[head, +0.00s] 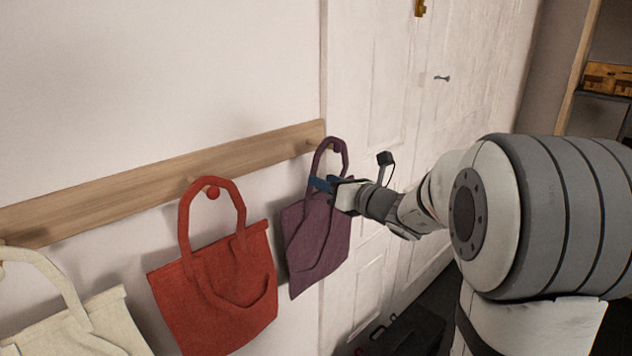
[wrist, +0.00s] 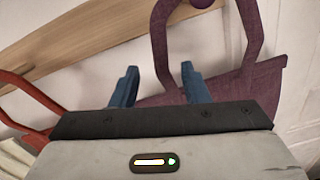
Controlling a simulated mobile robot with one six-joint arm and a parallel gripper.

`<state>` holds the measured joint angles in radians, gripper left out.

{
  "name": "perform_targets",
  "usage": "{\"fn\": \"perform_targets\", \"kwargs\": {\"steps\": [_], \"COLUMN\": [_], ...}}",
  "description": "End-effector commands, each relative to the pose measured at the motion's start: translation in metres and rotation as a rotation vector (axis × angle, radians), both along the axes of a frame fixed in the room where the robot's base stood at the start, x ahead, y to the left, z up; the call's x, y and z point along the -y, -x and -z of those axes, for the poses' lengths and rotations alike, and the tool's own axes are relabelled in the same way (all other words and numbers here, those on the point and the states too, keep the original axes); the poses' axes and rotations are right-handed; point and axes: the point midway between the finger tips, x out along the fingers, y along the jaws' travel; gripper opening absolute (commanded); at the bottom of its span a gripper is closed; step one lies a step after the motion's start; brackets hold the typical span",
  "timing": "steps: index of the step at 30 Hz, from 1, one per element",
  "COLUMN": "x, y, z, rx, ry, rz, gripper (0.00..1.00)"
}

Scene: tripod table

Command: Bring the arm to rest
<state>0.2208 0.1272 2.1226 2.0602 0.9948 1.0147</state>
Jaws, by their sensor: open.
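My gripper (head: 322,184) is at the end of my outstretched arm, at the top part of the purple bag (head: 318,238). In the wrist view my gripper (wrist: 160,84) has its two blue fingers apart, with nothing clearly held between them. The purple bag hangs by its handle from a peg at the right end of the wooden rail. Its handle (wrist: 158,38) and top edge show just beyond the fingers in the wrist view. I cannot tell whether the fingers touch the bag.
A red bag (head: 215,290) hangs from a red-tipped peg on the wooden rail (head: 110,187), left of the purple one. A cream bag (head: 85,325) hangs further left. A white door (head: 375,80) is at the right. A dark case (head: 400,335) stands on the floor below.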

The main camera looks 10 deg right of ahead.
Motion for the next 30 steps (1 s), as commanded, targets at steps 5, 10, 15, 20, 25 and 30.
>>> {"fn": "perform_targets", "kwargs": {"steps": [5,10,15,20,25,30], "x": [0.012,-0.008,-0.05,-0.068,-0.06,-0.029], "y": [0.017,0.042,0.102,0.167,0.229,0.278], "z": [0.0,0.004,0.027,0.058,0.09,0.114], "rx": [0.001,0.029,0.129,0.273,0.455,0.655], "ry": [0.003,0.151,0.543,0.95,1.359,1.733], "rz": [0.0,-0.092,-0.339,-0.622,-0.944,-1.29], "gripper": [0.41,0.41,0.41,0.41,0.41,0.41]}}
